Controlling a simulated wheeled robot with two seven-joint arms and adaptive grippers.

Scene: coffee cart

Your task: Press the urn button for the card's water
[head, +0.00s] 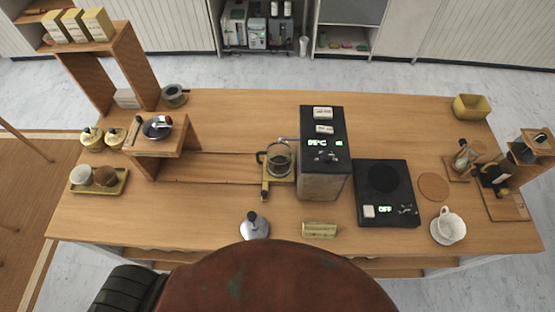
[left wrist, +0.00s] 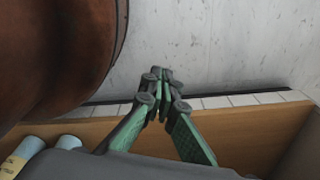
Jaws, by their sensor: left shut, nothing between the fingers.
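The dark box-shaped urn (head: 326,185) stands right of the middle of the cart top in the head view. Two pale labelled buttons (head: 323,112) sit on its top, with a small lit display and a dark knob nearer me. A glass pot (head: 279,157) stands on a yellow stand at the urn's left side. A small yellowish block or card (head: 320,230) lies in front of the urn; its writing is unreadable. My left gripper (left wrist: 161,76) is shut and empty, over a wooden shelf edge, apart from the urn. My right gripper is in neither view.
A black scale-like plate (head: 386,180) reading OFF is right of the urn. A white cup (head: 448,224) stands farther right. A metal tamper-like object (head: 254,226) stands at the front. A wooden stand (head: 160,147) is at left.

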